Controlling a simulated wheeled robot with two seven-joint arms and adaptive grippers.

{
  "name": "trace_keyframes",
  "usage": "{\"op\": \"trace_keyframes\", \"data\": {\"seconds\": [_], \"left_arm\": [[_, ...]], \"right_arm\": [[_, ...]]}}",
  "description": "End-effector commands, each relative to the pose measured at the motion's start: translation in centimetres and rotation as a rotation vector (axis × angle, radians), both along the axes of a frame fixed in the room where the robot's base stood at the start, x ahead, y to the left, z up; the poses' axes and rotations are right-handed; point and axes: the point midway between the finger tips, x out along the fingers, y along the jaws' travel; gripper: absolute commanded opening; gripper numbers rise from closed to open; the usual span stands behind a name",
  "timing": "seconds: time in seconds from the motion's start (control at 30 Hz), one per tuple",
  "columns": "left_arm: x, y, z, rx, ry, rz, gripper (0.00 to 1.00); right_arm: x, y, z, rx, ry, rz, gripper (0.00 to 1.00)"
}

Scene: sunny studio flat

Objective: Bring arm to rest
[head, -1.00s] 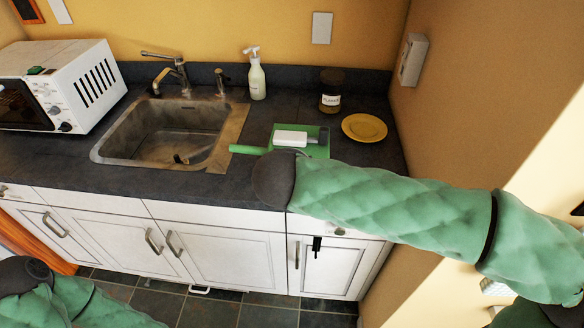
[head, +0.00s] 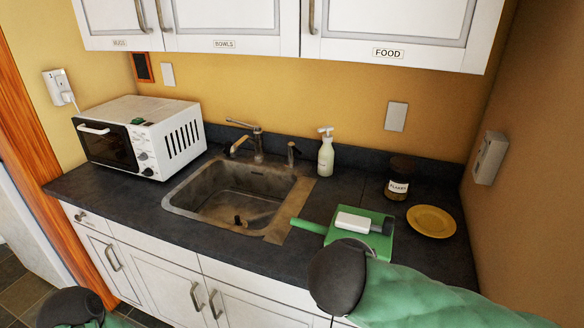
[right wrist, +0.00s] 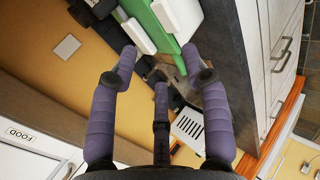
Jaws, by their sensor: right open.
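My right arm (head: 425,296), in a green padded sleeve, comes in from the lower right of the head view. Its dark rounded end (head: 338,276) appears just in front of the green board on the counter, and its fingers are hidden there. In the right wrist view my right gripper (right wrist: 158,58) has its purple fingers spread with nothing between them. My left arm's dark end (head: 72,306) shows at the bottom left of the head view, low in front of the cabinets. The left gripper's fingers are not visible.
A green board (head: 333,235) with a handle carries a white block (head: 352,221) and a dark piece. A yellow plate (head: 432,221), jar (head: 398,180), soap bottle (head: 326,155), sink (head: 235,198) and microwave (head: 145,135) share the counter. Wall cupboards (head: 395,28) hang above.

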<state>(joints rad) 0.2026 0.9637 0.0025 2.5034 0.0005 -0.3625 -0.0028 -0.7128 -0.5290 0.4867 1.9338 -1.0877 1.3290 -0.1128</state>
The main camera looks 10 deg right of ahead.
Motion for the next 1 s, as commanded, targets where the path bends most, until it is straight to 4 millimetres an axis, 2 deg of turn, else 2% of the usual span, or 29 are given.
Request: {"op": "trace_keyframes", "data": {"seconds": [0.07,0.17,0.3,0.47,0.7,1.0], "left_arm": [[0.0,0.0,0.1,0.0,0.0,0.0,0.4],[0.0,0.0,0.3,0.0,0.0,0.0,0.4],[0.0,0.0,0.6,0.0,0.0,0.0,0.4],[0.0,0.0,1.0,0.0,0.0,0.0,0.4],[0.0,0.0,1.6,0.0,0.0,0.0,0.4],[0.0,0.0,2.4,0.0,0.0,0.0,0.4]], "right_arm": [[0.3,0.5,-0.9,0.007,0.022,0.008,0.47],[1.2,1.8,-3.6,0.034,0.082,0.026,0.47],[2.4,4.3,-9.8,0.126,0.214,0.047,0.47],[2.6,7.1,-17.4,0.276,0.362,0.032,0.47],[1.1,10.0,-27.6,0.534,0.536,-0.09,0.47],[-2.0,11.9,-38.0,0.851,0.642,-0.39,0.47]]}}
